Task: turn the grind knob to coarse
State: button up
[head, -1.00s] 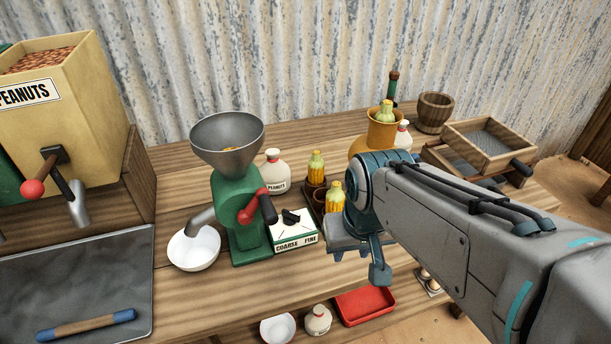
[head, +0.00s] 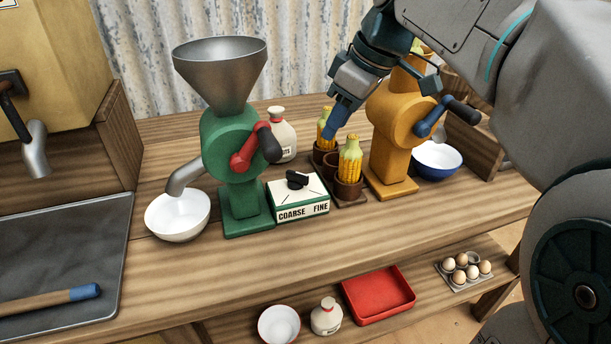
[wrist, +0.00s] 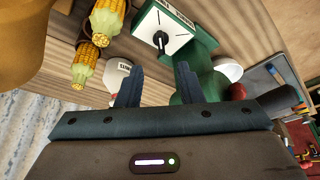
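The grind knob (head: 297,180) is a small black knob on top of a white-topped box (head: 288,203) marked COARSE on the left and FINE on the right. The box stands at the foot of the green grinder (head: 232,150). I cannot tell surely where the knob points. My gripper (head: 338,133) hangs above and to the right of the knob, near the corn cups, apart from it. In the wrist view my gripper (wrist: 157,82) is open with nothing between its fingers, and the knob (wrist: 161,42) shows beyond the fingertips.
Corn cobs in cups (head: 349,165) stand right of the box, with an orange grinder (head: 385,140) beyond. The red-armed crank (head: 248,152) overhangs near the knob. A white bowl (head: 178,215) sits left, and a white bottle (head: 283,138) behind.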

aim_at(306, 175)
jog(key=b+x, duration=0.2)
jog(key=x, duration=0.5)
jog(key=b+x, duration=0.2)
jog(key=x, duration=0.4)
jog(key=shift+w+a+f, duration=0.2)
jog(key=shift+a+f, duration=0.05)
jog(key=shift+a, duration=0.1)
grip_shut()
